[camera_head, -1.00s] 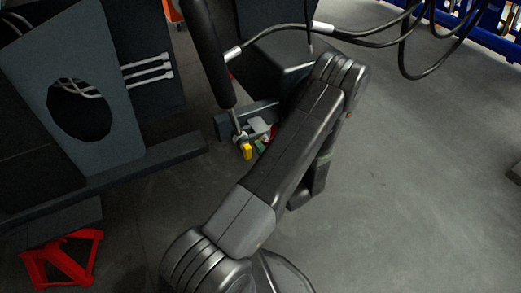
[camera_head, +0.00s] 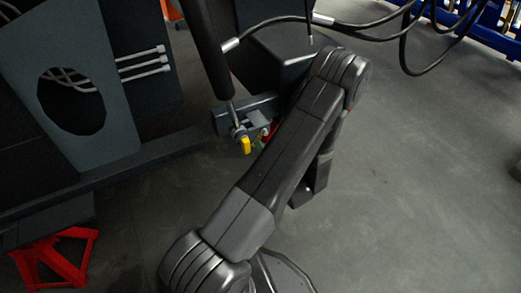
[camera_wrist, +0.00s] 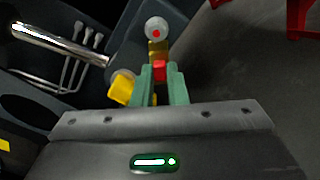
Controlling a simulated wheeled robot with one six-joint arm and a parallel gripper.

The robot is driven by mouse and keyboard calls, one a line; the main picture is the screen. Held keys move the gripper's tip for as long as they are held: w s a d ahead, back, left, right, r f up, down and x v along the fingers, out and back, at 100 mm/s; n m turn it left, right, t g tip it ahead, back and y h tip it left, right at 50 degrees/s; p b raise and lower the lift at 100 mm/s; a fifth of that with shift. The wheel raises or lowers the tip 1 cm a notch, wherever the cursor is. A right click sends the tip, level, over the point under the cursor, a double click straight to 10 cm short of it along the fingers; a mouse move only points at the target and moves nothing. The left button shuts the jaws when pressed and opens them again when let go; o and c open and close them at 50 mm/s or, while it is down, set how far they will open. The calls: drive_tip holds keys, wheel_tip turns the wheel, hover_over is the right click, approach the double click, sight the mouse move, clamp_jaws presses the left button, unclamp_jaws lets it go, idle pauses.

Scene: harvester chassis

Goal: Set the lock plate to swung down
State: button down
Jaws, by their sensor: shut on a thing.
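In the wrist view, my gripper (camera_wrist: 161,76) has its two green fingers shut on a small red piece (camera_wrist: 160,67), which I take to be the lock plate's grip. A brownish-yellow part and a pale round end with a red dot (camera_wrist: 156,30) lie just beyond it. A yellow block (camera_wrist: 122,89) is beside the left finger. In the head view, the yellow block (camera_head: 244,145) hangs at the lower end of the black cylinder (camera_head: 207,48), by the joint. My arm covers most of the gripper there, and the plate's angle is unclear.
A dark grey panel with a round hole (camera_head: 72,100) and a long beam stand at the left. Black hoses (camera_head: 405,50) cross above. A red stand (camera_head: 52,262) is at the lower left. Open floor (camera_head: 430,190) lies at the right.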

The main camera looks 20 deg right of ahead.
drive_tip(key=shift+w+d+f+n+b, duration=0.1)
drive_tip(key=shift+d+f+n+b, duration=0.3)
drive_tip(key=shift+n+b, duration=0.8)
drive_tip(key=shift+s+d+f+n+b, duration=0.15)
drive_tip(key=shift+d+n+b, duration=0.35)
drive_tip(key=shift+n, duration=1.25)
drive_tip(key=shift+w+d+f+n+b, duration=0.15)
drive_tip(key=shift+d+f+n+b, duration=0.2)
drive_tip(key=shift+n+b, duration=0.85)
drive_tip(key=shift+d+r+n, duration=0.1)
drive_tip(key=shift+n, duration=0.25)
drive_tip(key=c, duration=1.4)
unclamp_jaws()
drive_tip(key=shift+c, duration=0.2)
drive_tip(key=s+d+p, duration=0.1)
drive_tip(key=s+p, duration=0.3)
drive_tip(key=s, duration=0.9)
drive_tip(key=shift+s, duration=0.4)
